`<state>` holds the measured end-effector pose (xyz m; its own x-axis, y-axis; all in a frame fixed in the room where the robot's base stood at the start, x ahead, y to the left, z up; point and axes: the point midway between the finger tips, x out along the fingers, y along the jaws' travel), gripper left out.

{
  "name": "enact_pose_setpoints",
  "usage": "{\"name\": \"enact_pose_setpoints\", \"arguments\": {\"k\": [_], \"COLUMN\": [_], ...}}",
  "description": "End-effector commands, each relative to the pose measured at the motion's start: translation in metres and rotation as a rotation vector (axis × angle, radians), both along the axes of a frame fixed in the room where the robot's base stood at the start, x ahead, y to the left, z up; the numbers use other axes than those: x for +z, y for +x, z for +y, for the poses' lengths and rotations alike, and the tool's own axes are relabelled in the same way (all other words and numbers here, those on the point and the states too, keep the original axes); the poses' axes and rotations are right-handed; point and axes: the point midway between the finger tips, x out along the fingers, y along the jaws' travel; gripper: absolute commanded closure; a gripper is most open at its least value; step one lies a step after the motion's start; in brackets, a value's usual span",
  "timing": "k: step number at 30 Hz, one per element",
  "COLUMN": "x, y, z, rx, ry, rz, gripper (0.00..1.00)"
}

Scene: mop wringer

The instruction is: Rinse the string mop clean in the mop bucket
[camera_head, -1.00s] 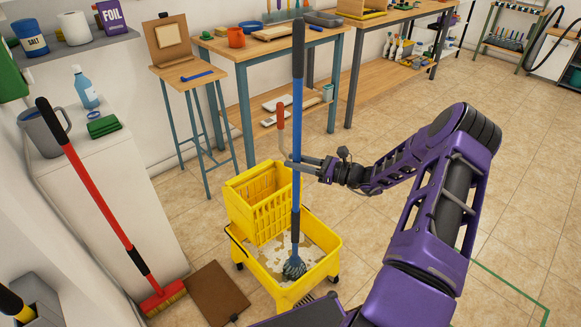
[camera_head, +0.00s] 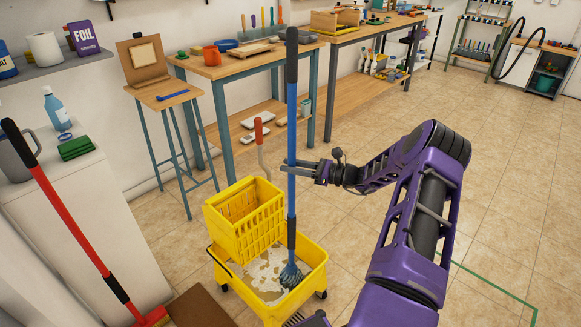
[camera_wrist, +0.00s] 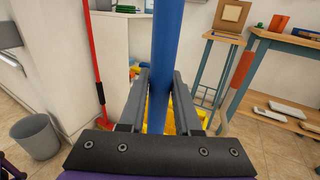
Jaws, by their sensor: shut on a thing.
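The string mop (camera_head: 291,150) stands nearly upright, with a blue shaft and a dark grip at its top. Its grey-blue string head (camera_head: 291,276) is down inside the yellow mop bucket (camera_head: 318,262), in the right part of the basin. Whitish, patchy water (camera_head: 262,275) shows around it. The yellow wringer (camera_head: 262,232) sits on the bucket's back left, with a red-tipped lever (camera_head: 259,132). My gripper (camera_head: 292,165) is shut on the mop shaft at mid-height. In the wrist view, the blue shaft (camera_wrist: 166,50) runs between both fingers (camera_wrist: 158,100).
A red broom (camera_head: 80,215) leans by a white cabinet (camera_head: 95,220) at left. A small easel table (camera_head: 168,95) and a workbench (camera_head: 240,62) stand behind the bucket. A brown board (camera_head: 200,308) lies at the bucket's left. The tiled floor at right is open.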

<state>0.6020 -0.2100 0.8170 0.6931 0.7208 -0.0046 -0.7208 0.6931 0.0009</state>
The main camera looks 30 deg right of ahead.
Motion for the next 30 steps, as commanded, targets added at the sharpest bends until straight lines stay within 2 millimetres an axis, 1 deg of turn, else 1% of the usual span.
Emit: {"name": "enact_pose_setpoints", "arguments": {"k": [1, 3, 22, 27, 30], "x": [0.004, 0.005, 0.004, 0.003, 0.002], "y": [0.0, -0.002, -0.024, -0.028, -0.029], "z": [0.002, 0.008, 0.072, 0.083, 0.084], "rx": [0.001, 0.001, 0.001, 0.0, 0.0], "ry": [0.004, 0.003, 0.005, 0.003, 0.001], "rz": [-0.003, -0.004, -0.003, -0.003, -0.004], "gripper": [1.0, 1.0, 1.0, 1.0, 1.0]}}
